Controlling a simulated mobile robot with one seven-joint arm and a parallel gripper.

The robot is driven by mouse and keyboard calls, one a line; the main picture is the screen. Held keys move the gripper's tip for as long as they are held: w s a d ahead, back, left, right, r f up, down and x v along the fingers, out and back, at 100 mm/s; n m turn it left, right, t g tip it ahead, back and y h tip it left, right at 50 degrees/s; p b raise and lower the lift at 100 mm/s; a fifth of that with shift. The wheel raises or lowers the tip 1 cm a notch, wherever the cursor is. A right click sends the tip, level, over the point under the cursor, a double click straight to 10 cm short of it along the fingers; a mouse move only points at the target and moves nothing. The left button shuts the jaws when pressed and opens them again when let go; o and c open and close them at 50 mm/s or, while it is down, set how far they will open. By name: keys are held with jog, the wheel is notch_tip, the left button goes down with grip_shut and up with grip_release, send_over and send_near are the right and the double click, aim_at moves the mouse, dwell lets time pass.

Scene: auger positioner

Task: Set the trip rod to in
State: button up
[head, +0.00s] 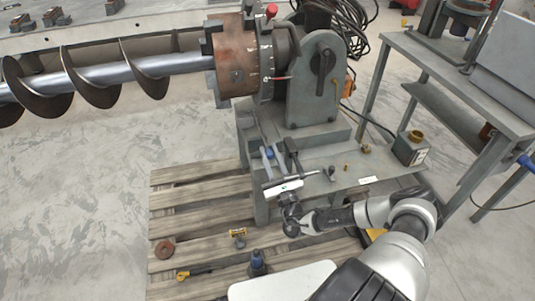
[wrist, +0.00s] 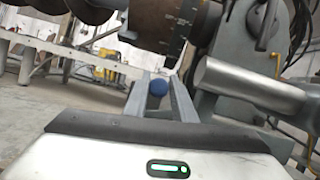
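Contact with the knob cannot be made out.
The grey gearbox housing (head: 315,85) stands behind my gripper, with a rusty chuck (head: 236,62) and long auger (head: 110,78) to its left. A pale metal cylinder (wrist: 245,90) is close at right in the wrist view. A wooden pallet (head: 195,205) lies below.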

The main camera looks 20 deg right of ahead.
jog(key=o, duration=0.3)
jog(key=shift+d, duration=0.3)
jog(key=shift+a, duration=0.2)
jog(key=shift+a, duration=0.3)
jog(key=a+b, duration=0.1)
jog(key=a, duration=0.3)
jog(key=p+v, duration=0.2)
jog(key=v, duration=1.5)
jog(key=shift+s+a+r+n+g+y+p, duration=0.95)
jog(key=shift+a+r+n+g+y+p, duration=0.55)
jog(key=shift+r+n+g+y, duration=1.65)
jog(key=shift+s+a+r+n+g+y+p, duration=0.95)
jog(key=shift+a+r+n+g+y+p, duration=0.8)
jog(key=shift+r+n+g, duration=2.45)
jog(key=shift+s+a+r+n+g+y+p, duration=1.05)
jog(key=shift+r+n+g+y, duration=1.9)
jog(key=shift+r+n, duration=1.45)
